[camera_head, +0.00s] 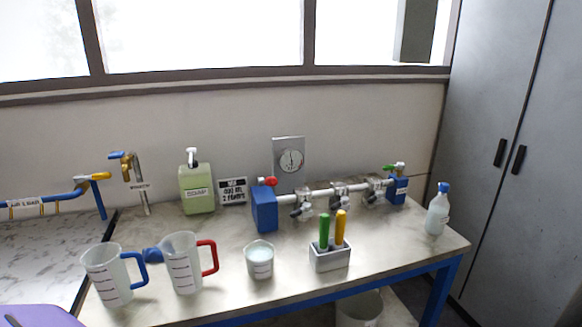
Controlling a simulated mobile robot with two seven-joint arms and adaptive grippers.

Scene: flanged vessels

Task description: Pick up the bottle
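A small translucent white bottle (437,215) with a blue cap and a label stands upright near the right end of the table (225,302). A larger green bottle (196,190) labelled as soap, with a white and black top, stands upright at the back of the table, against the wall. The task line does not say which bottle is meant. Neither of my grippers shows in the head view, and nothing touches either bottle.
Measuring jugs (113,276) (184,265), a cup (259,260) and a grey holder (330,257) with green and yellow handles stand along the front. A valved pipe (325,192) with blue end blocks spans the back. Grey cabinets (490,120) stand right. A purple object (40,317) fills the bottom-left corner.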

